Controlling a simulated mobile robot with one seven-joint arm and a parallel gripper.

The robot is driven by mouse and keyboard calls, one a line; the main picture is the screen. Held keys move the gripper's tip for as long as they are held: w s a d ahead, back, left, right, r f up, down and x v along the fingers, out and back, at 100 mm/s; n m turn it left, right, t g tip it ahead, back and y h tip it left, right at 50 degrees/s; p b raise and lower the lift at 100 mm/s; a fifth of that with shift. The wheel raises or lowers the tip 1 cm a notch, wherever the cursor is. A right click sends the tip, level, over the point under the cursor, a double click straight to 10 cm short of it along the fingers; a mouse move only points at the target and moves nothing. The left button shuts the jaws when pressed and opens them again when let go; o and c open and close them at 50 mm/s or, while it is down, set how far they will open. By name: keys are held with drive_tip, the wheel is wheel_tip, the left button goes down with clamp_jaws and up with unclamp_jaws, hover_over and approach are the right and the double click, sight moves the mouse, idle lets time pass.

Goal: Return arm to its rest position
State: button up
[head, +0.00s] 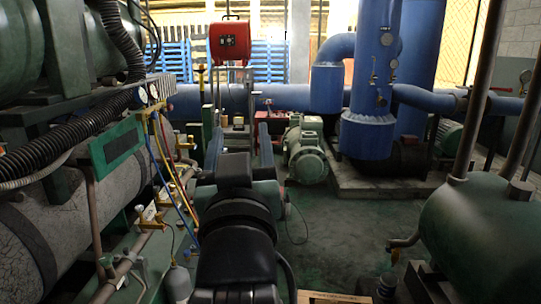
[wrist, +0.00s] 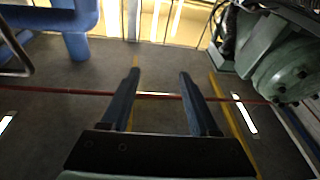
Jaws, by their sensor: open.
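My arm (head: 236,240) reaches forward from the bottom middle of the head view, low over the floor. My gripper (head: 239,140) is at its far end, between the green machinery on the left and a pump on the right. In the wrist view my gripper (wrist: 160,74) shows two dark blue fingers spread wide apart with nothing between them. Bare floor and a thin red line show beyond the fingers. The gripper touches nothing that I can see.
A gauge set (head: 148,95) with blue, yellow and red hoses hangs on the left machinery, close to my arm. A grey-green pump (head: 305,155), blue pipes (head: 368,135) and a green tank (head: 485,235) stand to the right. Floor (head: 340,225) right of my arm is clear.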

drive_tip(key=s+d+r+m+t+h, duration=0.1)
drive_tip(key=s+d+r+t, duration=0.15)
drive_tip(key=s+r, duration=0.5)
drive_tip(key=s+d+r+m+t, duration=0.1)
drive_tip(key=s+d+r+t, duration=0.1)
drive_tip(key=s+r+t, duration=0.35)
wheel_tip(320, 180, up, 26)
drive_tip(key=s+g+p, duration=0.1)
drive_tip(key=s+p, duration=0.1)
drive_tip(key=p, duration=2.2)
drive_tip(key=shift+s+a+f+g, duration=0.15)
drive_tip(key=shift+a+f+g, duration=0.1)
drive_tip(key=shift+a+g, duration=0.15)
